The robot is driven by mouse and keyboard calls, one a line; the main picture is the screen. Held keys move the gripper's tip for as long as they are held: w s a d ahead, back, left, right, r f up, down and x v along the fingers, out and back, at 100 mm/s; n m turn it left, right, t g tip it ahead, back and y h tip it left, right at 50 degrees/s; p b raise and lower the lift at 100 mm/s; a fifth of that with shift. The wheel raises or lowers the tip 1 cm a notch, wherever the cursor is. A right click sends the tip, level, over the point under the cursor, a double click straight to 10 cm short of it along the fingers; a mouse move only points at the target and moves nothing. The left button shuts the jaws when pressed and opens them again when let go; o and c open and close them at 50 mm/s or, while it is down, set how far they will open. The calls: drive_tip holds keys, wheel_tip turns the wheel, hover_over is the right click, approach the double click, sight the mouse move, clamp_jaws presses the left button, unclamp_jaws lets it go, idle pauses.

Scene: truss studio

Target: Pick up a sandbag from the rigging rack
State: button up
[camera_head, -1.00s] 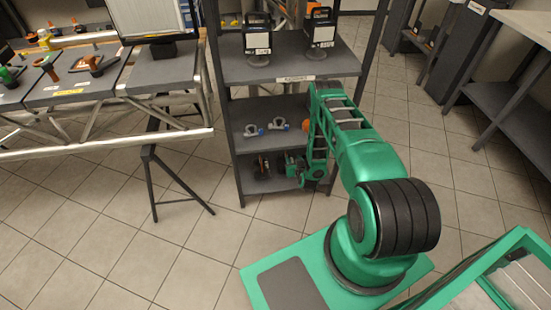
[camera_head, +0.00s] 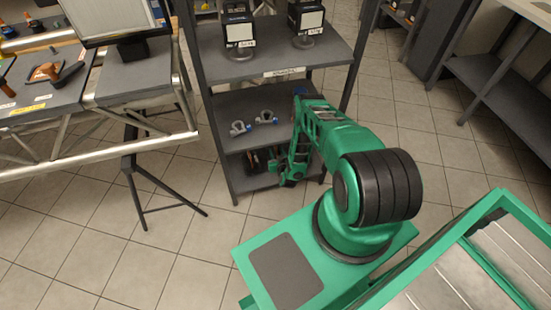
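The grey rigging rack (camera_head: 303,72) stands beyond my base, with a label on its top shelf edge. My green arm reaches to its lower right side. My gripper (camera_head: 278,168) is small and dark in this view, in front of the bottom shelf. I cannot tell whether its fingers are open or shut. A dark item (camera_head: 255,161) is on the bottom shelf, just left of my gripper. It is too shaded to tell whether it is a sandbag. My arm hides the right part of the lower shelves.
Two dark units with white panels, a left one (camera_head: 239,30) and a right one (camera_head: 308,18), stand on the top shelf. Shackles (camera_head: 240,128) lie on the middle shelf. A truss table (camera_head: 130,85) is at left, and a grey bench (camera_head: 500,75) at right.

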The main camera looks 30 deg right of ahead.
sight(276, 149)
drive_tip(key=shift+w+d+f, duration=0.45)
drive_tip(key=shift+w+f, duration=0.1)
drive_tip(key=shift+w, duration=0.1)
drive_tip(key=shift+w+d+f, duration=0.4)
drive_tip(key=shift+w+f, duration=0.1)
drive_tip(key=shift+w, duration=0.1)
drive_tip(key=shift+x, duration=0.8)
drive_tip(key=shift+c, duration=0.7)
clamp_jaws()
drive_tip(key=shift+w+r, duration=0.1)
